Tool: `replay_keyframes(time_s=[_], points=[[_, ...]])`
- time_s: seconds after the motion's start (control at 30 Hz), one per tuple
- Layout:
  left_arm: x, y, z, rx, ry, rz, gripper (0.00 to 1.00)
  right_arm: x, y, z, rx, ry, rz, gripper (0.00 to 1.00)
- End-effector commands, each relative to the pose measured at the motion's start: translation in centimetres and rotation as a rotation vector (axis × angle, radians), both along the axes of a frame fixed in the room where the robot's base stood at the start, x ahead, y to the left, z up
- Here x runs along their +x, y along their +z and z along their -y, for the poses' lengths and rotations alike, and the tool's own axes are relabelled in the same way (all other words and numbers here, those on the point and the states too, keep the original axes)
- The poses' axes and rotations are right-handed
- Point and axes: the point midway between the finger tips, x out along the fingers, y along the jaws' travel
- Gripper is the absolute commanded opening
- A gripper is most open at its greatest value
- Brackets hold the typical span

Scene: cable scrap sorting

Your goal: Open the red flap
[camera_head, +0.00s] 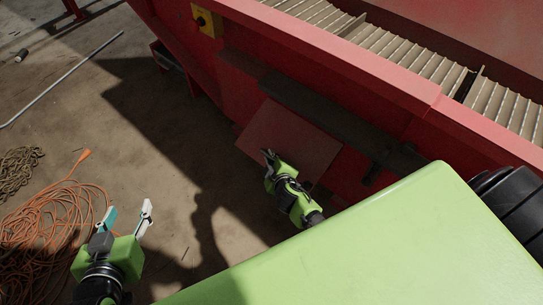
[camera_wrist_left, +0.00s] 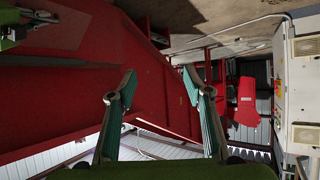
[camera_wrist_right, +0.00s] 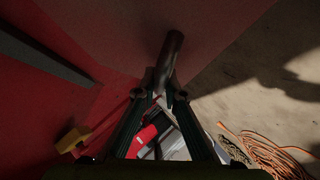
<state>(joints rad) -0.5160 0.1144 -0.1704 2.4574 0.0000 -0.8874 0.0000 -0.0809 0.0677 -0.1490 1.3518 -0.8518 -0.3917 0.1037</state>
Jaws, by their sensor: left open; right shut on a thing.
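The red flap (camera_head: 300,133) is a flat panel on the side of the red machine, below a dark bar. Its lower edge appears to stand out from the machine wall, over the floor. My right gripper (camera_head: 269,156) is at that lower edge. In the right wrist view its fingers (camera_wrist_right: 161,98) are shut on a dark round handle (camera_wrist_right: 170,55) that sticks out from the flap (camera_wrist_right: 115,35). My left gripper (camera_head: 126,212) is open and empty above the floor, well left of the flap. Its spread fingers (camera_wrist_left: 164,90) also show in the left wrist view.
The red machine (camera_head: 215,60) carries a ribbed conveyor (camera_head: 400,63) and a yellow switch box (camera_head: 206,20). An orange cable (camera_head: 55,215) and a chain (camera_head: 18,170) lie on the floor at left. A pale pole (camera_head: 65,80) lies farther back. Floor between my grippers is clear.

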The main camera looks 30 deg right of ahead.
Motion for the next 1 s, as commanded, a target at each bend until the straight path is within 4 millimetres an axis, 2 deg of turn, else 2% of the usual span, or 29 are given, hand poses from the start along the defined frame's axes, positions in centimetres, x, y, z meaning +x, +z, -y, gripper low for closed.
replay_keyframes(time_s=[0.3, 0.7, 0.73, 0.77, 1.0], points=[[-1.5, -1.6, -0.6, 0.022, 0.007, -0.096, 0.46, 0.0, 0.4, -0.2, 0.001, 0.002, 0.002, 0.00], [-1.6, -1.8, -0.7, 0.024, 0.008, -0.102, 0.46, 0.0, 0.5, -0.2, 0.000, 0.002, 0.003, 0.00], [-1.5, -1.8, -0.7, 0.024, 0.008, -0.102, 0.46, 0.0, 0.5, -0.1, 0.000, 0.002, 0.003, 0.13], [-1.5, -1.8, -0.7, 0.024, 0.008, -0.102, 0.46, 0.0, 0.5, -0.1, 0.000, 0.002, 0.003, 0.18], [-1.5, -1.8, -0.7, 0.024, 0.008, -0.102, 0.46, 0.0, 0.4, -0.1, 0.000, 0.001, 0.002, 0.18]])
